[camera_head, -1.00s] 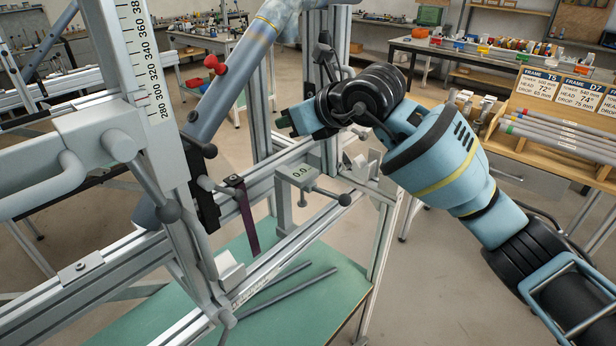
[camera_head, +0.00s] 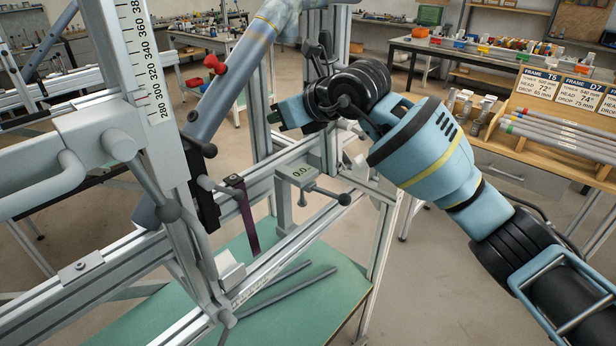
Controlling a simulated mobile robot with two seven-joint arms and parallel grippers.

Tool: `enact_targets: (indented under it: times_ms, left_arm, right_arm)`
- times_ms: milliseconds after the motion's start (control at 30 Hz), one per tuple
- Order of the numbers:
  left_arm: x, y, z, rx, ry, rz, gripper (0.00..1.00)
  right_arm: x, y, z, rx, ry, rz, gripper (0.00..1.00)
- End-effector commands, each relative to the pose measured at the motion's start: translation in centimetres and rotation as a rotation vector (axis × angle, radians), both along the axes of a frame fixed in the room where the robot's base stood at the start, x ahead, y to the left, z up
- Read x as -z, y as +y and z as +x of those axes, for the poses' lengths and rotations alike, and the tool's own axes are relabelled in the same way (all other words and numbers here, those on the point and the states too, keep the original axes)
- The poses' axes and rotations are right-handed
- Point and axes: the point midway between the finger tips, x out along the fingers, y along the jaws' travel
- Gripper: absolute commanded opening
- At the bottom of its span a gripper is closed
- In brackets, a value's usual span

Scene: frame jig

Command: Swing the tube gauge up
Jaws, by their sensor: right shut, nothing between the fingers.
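My left gripper is out of view.
A slanted grey tube (camera_head: 222,98) with a red knob (camera_head: 213,64) runs left of the gripper. A scale post (camera_head: 140,70) and a purple strap (camera_head: 246,215) are nearby. Dark rods (camera_head: 290,292) lie on the green shelf (camera_head: 330,305). A frame-card rack (camera_head: 560,125) stands right.

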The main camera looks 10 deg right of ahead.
Motion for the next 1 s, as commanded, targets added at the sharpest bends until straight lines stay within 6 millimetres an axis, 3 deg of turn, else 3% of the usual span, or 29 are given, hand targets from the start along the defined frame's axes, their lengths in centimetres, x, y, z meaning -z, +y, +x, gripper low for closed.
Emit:
enact_targets:
  times_ms: [500,1000]
  left_arm:
    - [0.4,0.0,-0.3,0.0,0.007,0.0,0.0]
    - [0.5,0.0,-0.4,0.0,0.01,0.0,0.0]
  right_arm:
    - [0.2,1.4,1.7,0.0,0.001,0.001,0.0]
    - [0.3,1.7,2.2,-0.001,0.0,0.0,0.0]
